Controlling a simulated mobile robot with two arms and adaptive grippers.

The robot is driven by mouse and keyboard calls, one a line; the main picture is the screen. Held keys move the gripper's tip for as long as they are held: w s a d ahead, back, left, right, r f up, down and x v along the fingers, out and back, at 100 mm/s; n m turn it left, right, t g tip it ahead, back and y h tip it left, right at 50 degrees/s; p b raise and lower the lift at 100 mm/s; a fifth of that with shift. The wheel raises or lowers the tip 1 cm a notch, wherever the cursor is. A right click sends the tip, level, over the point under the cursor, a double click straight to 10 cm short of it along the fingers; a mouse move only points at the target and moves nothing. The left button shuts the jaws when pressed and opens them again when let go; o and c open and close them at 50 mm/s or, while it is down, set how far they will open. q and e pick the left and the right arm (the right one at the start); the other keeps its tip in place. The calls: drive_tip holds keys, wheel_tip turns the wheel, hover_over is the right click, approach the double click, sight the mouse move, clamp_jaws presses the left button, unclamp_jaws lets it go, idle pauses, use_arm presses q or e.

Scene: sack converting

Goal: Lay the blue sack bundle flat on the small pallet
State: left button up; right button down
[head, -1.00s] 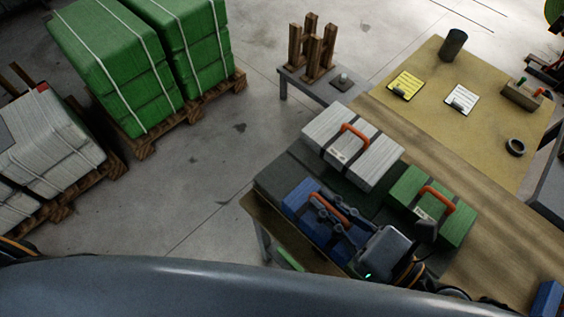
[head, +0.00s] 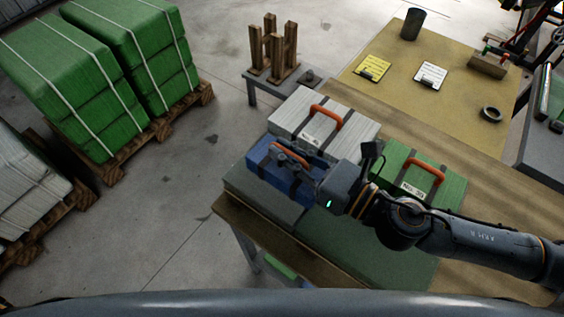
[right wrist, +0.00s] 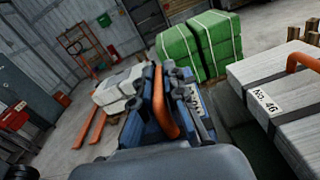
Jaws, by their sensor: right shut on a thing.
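The blue sack bundle (head: 268,175) has dark straps and an orange handle and is at the left end of the workbench, beside the white bundle. My right gripper (head: 293,158) is shut on its handle. The right wrist view shows the blue bundle (right wrist: 128,135) and handle between the fingers. It looks lifted, but its clearance is hard to tell. A small wooden pallet-like piece with upright posts (head: 272,55) stands on a low grey table at the back. My left gripper is not in view.
A white bundle (head: 298,108) and a green bundle (head: 452,187), both with orange handles, are close by. A dark mat (head: 365,250) lies bare in front. Large green sacks (head: 75,95) on pallets stand at left. Clipboards, a cup and a tape roll occupy the tan table (head: 390,95).

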drive_tip(key=shift+w+a+f, duration=0.2)
drive_tip(key=shift+w+f, duration=0.3)
drive_tip(key=shift+f, duration=0.1)
drive_tip(key=shift+w+a+f, duration=0.15)
drive_tip(key=shift+w+f, duration=0.35)
drive_tip(key=shift+f, duration=0.1)
drive_tip(key=shift+w+a+f+b, duration=0.1)
drive_tip(key=shift+w+f+b, duration=0.2)
drive_tip(key=shift+f, duration=0.2)
wheel_tip(320, 180, down, 3)
drive_tip(key=shift+w+r+b, duration=0.15)
drive_tip(key=shift+r+b, duration=0.05)
drive_tip(key=shift+b, duration=0.25)
drive_tip(key=shift+f, duration=0.4)
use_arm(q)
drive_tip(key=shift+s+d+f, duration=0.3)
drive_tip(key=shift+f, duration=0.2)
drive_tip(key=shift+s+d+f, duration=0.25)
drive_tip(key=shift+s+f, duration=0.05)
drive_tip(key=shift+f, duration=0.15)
use_arm(e)
drive_tip(key=shift+r, duration=0.1)
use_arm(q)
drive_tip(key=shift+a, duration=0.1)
